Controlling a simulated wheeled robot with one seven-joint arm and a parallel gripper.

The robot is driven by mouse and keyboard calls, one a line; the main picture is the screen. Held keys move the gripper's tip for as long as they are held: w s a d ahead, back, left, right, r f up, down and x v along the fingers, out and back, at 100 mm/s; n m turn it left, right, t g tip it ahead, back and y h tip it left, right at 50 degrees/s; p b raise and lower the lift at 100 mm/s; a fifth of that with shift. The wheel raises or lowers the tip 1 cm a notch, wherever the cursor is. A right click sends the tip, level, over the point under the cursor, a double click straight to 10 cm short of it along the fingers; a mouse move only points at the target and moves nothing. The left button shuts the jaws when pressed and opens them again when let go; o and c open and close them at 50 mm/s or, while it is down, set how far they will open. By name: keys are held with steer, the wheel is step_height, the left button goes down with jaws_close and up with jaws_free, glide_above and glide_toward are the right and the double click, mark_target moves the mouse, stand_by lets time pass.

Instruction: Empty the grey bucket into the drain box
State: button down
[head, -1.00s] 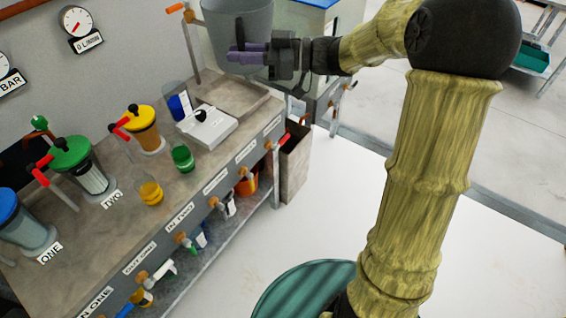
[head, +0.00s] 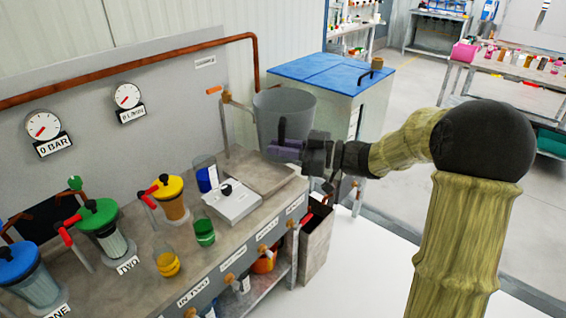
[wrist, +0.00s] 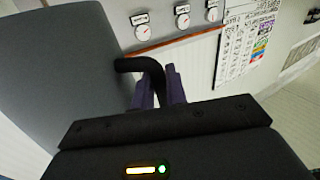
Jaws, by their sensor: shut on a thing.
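The grey bucket (head: 285,108) is upright at the far end of the bench, by the shallow tray there; I cannot tell its height above the tray. Its inside is hidden. My gripper (head: 288,148) has purple fingers shut on the bucket's black handle. In the wrist view, the fingers (wrist: 158,88) close around the handle (wrist: 145,64), with the bucket's wall (wrist: 60,70) at left. A tall, open brown-grey box (head: 316,245) stands at the bench's end, below and right of the bucket; it may be the drain box, but no label is readable.
The bench holds a shallow tray (head: 279,180), a white scale-like device (head: 232,204), a green beaker (head: 204,232) and colour-capped pumps (head: 105,225). A thin tap pipe (head: 224,125) rises beside the bucket. A blue-lidded tank (head: 330,72) stands behind. Floor in front is clear.

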steer(key=d+f+m+t+h, duration=0.3)
steer(key=d+f+t+h, duration=0.1)
steer(key=f, duration=0.6)
steer(key=d+f+m+t+h, duration=0.4)
steer(key=f, duration=0.6)
steer(key=d+f+m+t+h, duration=0.4)
steer(key=d+f, duration=0.1)
steer(key=f, duration=0.5)
steer(key=shift+w+f, duration=0.15)
steer(key=shift+w, duration=0.1)
